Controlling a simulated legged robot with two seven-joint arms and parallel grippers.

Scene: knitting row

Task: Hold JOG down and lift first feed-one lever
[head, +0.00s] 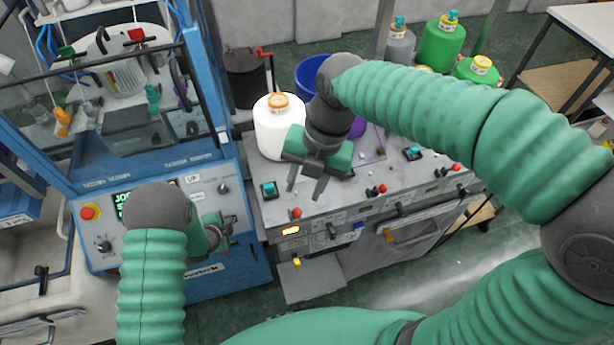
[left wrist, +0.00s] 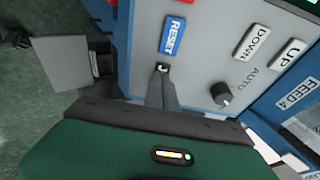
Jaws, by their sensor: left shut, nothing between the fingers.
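My left gripper (head: 226,226) is shut and empty at the blue machine's light control panel (head: 232,181). In the left wrist view its fingertips (left wrist: 161,70) meet the panel just below the blue RESET label (left wrist: 172,35). Any button under the tips is hidden, and I cannot tell whether it is pressed. A green display (head: 124,199) reads "JO…", partly behind my left arm. My right gripper (head: 305,187) is open and empty, pointing down over the grey console's left part.
A white cone (head: 281,128) stands behind my right gripper. A red-handled post (head: 262,52) and a blue bucket (head: 312,72) are further back. A red stop button (head: 88,213) is left of the display. UP (left wrist: 290,53) and DOWN (left wrist: 253,42) labels are near my left fingers.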

